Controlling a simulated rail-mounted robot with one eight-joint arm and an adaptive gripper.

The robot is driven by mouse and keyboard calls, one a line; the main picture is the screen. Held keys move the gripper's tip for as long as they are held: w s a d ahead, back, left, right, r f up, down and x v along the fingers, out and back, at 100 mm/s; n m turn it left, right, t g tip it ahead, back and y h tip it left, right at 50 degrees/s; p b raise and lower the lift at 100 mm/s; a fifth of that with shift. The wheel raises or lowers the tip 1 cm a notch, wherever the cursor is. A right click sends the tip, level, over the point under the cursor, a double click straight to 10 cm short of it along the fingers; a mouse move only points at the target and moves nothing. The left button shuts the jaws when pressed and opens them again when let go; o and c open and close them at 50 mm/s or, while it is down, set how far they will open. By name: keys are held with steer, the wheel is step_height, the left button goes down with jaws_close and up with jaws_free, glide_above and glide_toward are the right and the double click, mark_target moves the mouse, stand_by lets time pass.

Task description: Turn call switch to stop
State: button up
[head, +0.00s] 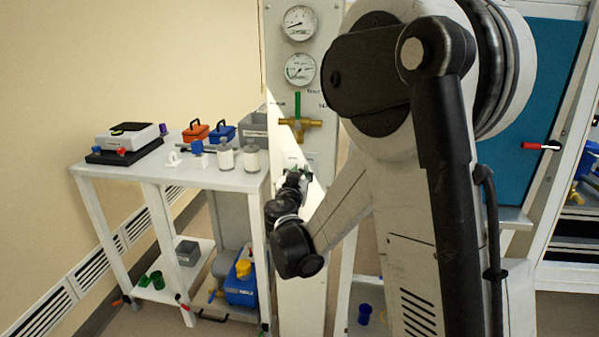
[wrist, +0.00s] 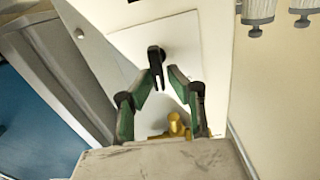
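The black call switch (wrist: 156,60) is a knob with a narrow handle on a pale plate in the wrist view. Its handle points down in that picture, toward my gripper. My gripper (wrist: 160,74) has green and black fingers, spread at the base with tips leaning inward. The tips stand on either side of the handle, with a small gap seeming to show at the right one. In the head view my gripper (head: 298,174) is at the grey panel (head: 320,120), below the brass valve. There the switch is hidden, and its labels are unreadable.
The brass valve (head: 300,124) with a green handle sits above my gripper, with two gauges (head: 299,70) higher up. It also shows below the switch in the wrist view (wrist: 176,125). A white cart (head: 200,178) with bottles and boxes stands close on the left.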

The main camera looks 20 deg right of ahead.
jaws_close()
steer(key=shift+a+n+b, duration=0.1)
steer(key=shift+n+b, duration=0.2)
steer(key=shift+n, duration=0.1)
steer(key=shift+o, duration=2.3)
jaws_free()
